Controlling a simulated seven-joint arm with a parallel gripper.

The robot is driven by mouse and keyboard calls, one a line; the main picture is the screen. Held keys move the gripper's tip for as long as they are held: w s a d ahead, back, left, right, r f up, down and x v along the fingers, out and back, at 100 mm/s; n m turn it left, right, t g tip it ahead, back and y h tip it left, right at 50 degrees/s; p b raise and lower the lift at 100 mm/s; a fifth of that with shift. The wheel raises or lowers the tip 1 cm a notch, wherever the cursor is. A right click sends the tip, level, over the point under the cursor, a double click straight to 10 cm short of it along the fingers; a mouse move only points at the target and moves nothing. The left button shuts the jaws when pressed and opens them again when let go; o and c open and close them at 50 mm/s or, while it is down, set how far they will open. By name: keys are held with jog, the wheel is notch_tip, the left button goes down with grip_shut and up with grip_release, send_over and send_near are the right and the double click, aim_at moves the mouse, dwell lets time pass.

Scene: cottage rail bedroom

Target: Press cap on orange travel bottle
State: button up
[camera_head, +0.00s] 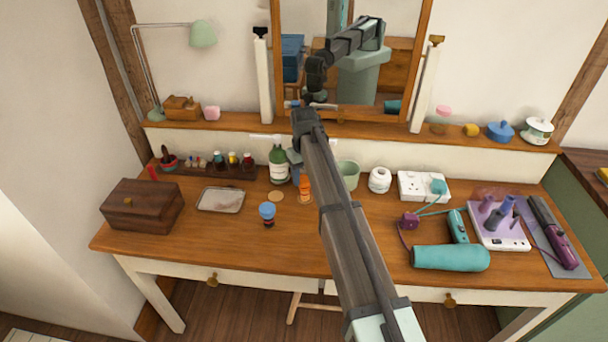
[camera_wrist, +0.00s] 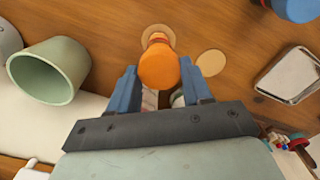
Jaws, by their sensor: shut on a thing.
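The orange travel bottle (camera_head: 305,190) stands upright on a round cork disc at the middle of the desk, partly behind my arm. In the wrist view its orange body (camera_wrist: 157,41) shows just beyond a round orange cap (camera_wrist: 159,69). The cap hides most of the bottle, and I cannot tell whether it is fully seated. My gripper (camera_wrist: 160,78) has its blue fingers on either side of the cap and is shut on it. In the head view, my gripper (camera_head: 295,165) is beside the bottle's top, partly hidden by my arm.
A green bottle (camera_head: 278,168) stands close left. A blue-capped bottle (camera_head: 267,211), a bare cork disc (camera_head: 275,196) and a metal tray (camera_head: 220,200) are left. A green cup (camera_head: 348,174) is close right. A mirror (camera_head: 425,60) rises behind.

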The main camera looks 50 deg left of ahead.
jog(key=shift+f, duration=0.1)
jog(key=o, duration=1.5)
jog(key=shift+r, duration=3)
grip_shut()
